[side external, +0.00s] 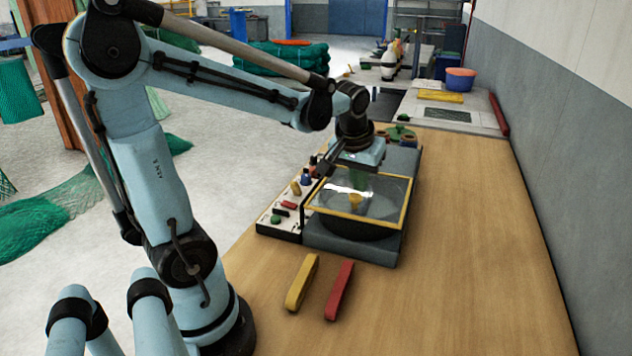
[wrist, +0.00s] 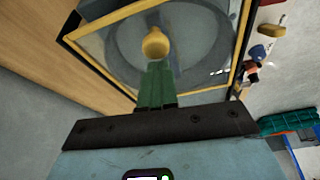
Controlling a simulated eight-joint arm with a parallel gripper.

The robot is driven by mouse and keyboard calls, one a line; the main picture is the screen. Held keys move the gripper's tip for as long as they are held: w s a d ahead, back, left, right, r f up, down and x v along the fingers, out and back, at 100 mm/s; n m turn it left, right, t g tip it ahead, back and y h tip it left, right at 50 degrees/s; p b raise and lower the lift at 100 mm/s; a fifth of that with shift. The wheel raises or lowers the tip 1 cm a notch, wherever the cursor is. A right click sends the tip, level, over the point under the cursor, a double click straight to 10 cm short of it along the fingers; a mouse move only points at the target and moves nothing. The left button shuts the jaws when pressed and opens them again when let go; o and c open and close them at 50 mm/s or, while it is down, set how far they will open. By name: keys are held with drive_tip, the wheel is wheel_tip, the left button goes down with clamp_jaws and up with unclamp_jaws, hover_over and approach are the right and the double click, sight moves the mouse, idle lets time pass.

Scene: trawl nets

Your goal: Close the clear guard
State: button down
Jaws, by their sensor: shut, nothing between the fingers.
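The clear guard (side external: 385,197) is a see-through panel in a yellow frame over a grey machine base (side external: 340,248). Its near edge stands above the base, with part of a dark round disc (side external: 345,226) showing below it. A yellow knob (side external: 356,203) shows at the middle of the disc. In the wrist view the guard's frame (wrist: 238,55) surrounds the knob (wrist: 155,43) and disc. My gripper (wrist: 155,68), with green fingers, is shut and empty, pointing toward the knob. I cannot tell whether the fingers touch the guard.
A panel of coloured controls (side external: 290,203) runs along the base's left side. A yellow bar (side external: 302,282) and a red bar (side external: 339,290) lie on the wooden table (side external: 450,290) in front. The table's right side is clear, bounded by a grey wall (side external: 570,170).

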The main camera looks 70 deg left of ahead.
sight(366, 194)
drive_tip(key=w+a, duration=0.1)
drive_tip(key=w+a+r, duration=0.1)
drive_tip(key=w, duration=0.1)
drive_tip(key=shift+w+a, duration=0.1)
drive_tip(key=shift+a, duration=0.05)
drive_tip(key=v, duration=1)
drive_tip(key=s+d+f+m+t+h, duration=0.2)
drive_tip(key=s+d+f+m+t, duration=0.2)
drive_tip(key=d+f, duration=0.6)
drive_tip(key=s+d+m, duration=0.2)
drive_tip(key=m, duration=0.1)
drive_tip(key=shift+s+d, duration=0.2)
drive_tip(key=shift+d, duration=0.15)
